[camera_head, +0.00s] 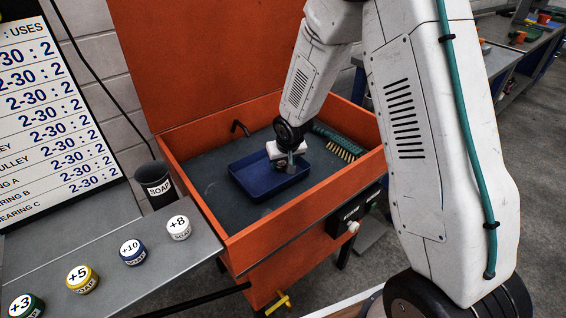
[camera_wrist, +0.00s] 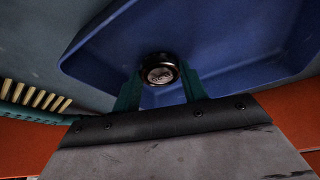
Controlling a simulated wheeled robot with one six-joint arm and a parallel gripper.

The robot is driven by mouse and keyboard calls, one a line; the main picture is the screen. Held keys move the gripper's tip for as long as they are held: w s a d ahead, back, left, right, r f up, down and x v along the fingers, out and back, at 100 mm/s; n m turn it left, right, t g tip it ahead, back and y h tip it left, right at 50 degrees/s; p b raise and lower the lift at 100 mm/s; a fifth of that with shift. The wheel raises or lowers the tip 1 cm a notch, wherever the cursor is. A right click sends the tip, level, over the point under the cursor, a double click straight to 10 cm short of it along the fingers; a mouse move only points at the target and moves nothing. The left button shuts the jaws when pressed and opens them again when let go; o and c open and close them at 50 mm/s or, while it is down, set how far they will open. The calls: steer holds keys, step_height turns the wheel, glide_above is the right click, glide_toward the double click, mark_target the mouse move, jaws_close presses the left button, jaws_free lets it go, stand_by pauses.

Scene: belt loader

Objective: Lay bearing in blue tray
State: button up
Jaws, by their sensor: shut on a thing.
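A blue tray (camera_head: 240,184) lies on the dark floor of an orange washing bin in the head view. Its inside and walls also fill much of the wrist view (camera_wrist: 240,50). My gripper (camera_head: 284,163) is over the right part of the tray. In the wrist view the gripper's green fingers (camera_wrist: 160,85) are shut on a small round bearing (camera_wrist: 160,72) with a dark rim and a paler centre. The bearing shows over the tray; I cannot tell whether it touches the tray's bottom. In the head view the gripper partly hides it.
The orange bin (camera_head: 210,212) has raised walls around the tray. A green brush (camera_head: 338,142) lies at its right and a black spout (camera_head: 240,127) stands at the back. A grey shelf (camera_head: 150,255) with several labelled soap pots is at left, beside a black soap cup (camera_head: 154,182).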

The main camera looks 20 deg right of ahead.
steer(key=shift+f, duration=0.25)
steer(key=shift+f, duration=0.1)
steer(key=o, duration=1.1)
steer(key=shift+o, duration=0.2)
steer(key=s+d+r+g, duration=0.1)
steer(key=s+r, duration=0.9)
steer(key=r, duration=0.3)
steer(key=s+d+r+g, duration=0.1)
steer(key=s+r, duration=0.9)
steer(key=r, duration=0.2)
steer(key=s+r, duration=0.2)
steer(key=s, duration=0.7)
steer(key=s+r+g, duration=0.1)
steer(key=s+r, duration=0.2)
steer(key=s, duration=0.5)
steer(key=shift+s+d, duration=0.3)
steer(key=shift+s, duration=0.05)
